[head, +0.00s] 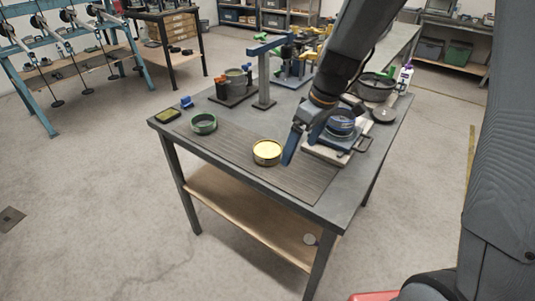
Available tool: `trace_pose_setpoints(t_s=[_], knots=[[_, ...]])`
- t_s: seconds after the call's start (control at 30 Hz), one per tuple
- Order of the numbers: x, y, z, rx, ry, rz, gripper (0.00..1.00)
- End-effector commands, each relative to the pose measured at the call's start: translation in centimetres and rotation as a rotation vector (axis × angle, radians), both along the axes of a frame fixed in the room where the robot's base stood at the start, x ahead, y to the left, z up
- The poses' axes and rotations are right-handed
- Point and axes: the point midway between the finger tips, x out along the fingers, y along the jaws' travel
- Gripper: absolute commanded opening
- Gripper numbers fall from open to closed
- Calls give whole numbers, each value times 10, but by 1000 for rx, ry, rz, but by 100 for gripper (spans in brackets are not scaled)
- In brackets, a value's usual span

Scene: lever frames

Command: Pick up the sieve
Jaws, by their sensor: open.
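My gripper (304,143) is over the front right part of the worktable, with blue fingers apart and nothing seen between them. A round, shallow dark vessel with a yellow inside (267,152) sits on the ribbed mat just left of the fingers, apart from them. A green-rimmed round vessel (204,123) stands farther left. A larger dark round pan-like vessel (376,88) stands at the back right, behind my arm. I cannot tell for sure which of these is the sieve; mesh is too small to make out.
A blue round thing (341,123) on a flat base stands right beside my gripper. The ribbed mat (235,142) is bare between the two small vessels.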

Motion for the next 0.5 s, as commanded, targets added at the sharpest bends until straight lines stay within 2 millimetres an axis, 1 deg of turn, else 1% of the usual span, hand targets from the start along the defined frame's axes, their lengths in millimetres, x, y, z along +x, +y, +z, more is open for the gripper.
trace_pose_setpoints(t_s=[0.03, 0.1, 0.2, 0.33, 0.5], knots=[[17, 11, -1, 20, -21, 83, 93], [35, 25, -3, 47, -52, 197, 93], [56, 42, -3, 77, -99, 325, 93], [73, 55, -4, 100, -141, 431, 93], [79, 63, -11, 110, -158, 477, 93]])
